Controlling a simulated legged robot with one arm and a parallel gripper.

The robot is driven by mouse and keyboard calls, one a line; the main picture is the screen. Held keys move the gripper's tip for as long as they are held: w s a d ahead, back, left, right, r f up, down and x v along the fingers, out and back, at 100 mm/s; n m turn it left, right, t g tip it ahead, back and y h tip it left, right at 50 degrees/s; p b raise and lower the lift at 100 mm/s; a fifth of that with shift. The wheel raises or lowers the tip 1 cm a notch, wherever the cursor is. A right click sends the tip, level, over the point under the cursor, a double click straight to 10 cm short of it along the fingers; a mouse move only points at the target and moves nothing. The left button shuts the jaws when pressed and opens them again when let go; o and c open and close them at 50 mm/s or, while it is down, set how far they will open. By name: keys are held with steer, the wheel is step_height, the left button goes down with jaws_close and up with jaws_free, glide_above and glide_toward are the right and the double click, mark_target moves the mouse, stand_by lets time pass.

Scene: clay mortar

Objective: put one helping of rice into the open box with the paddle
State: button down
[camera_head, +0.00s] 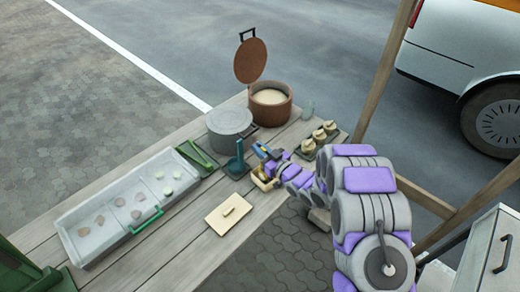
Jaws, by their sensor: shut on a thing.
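The round reddish-brown pot (286,112) at the back of the table is open and holds pale rice (270,97). Its lid (250,62) stands raised behind it. My gripper (262,162) is low over the table, right of a dark teal upright thing on a flat base (238,163). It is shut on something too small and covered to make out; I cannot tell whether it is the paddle. A small cream thing, perhaps the open box (262,184), shows just below the gripper, partly hidden. A flat cream lid with a handle (228,213) lies in front.
A grey lidded pot (230,122) stands left of the rice pot. Several small knobbed cream containers (318,135) sit on a dark tray beside a clear glass (308,108). A long grey tray (90,240) fills the left. Wooden posts (385,70) stand at the right.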

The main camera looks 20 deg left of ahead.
steer(key=shift+f, duration=0.55)
stand_by(1.3)
step_height(320, 180, up, 10)
steer(key=p, duration=0.5)
stand_by(0.5)
steer(key=shift+r, duration=0.1)
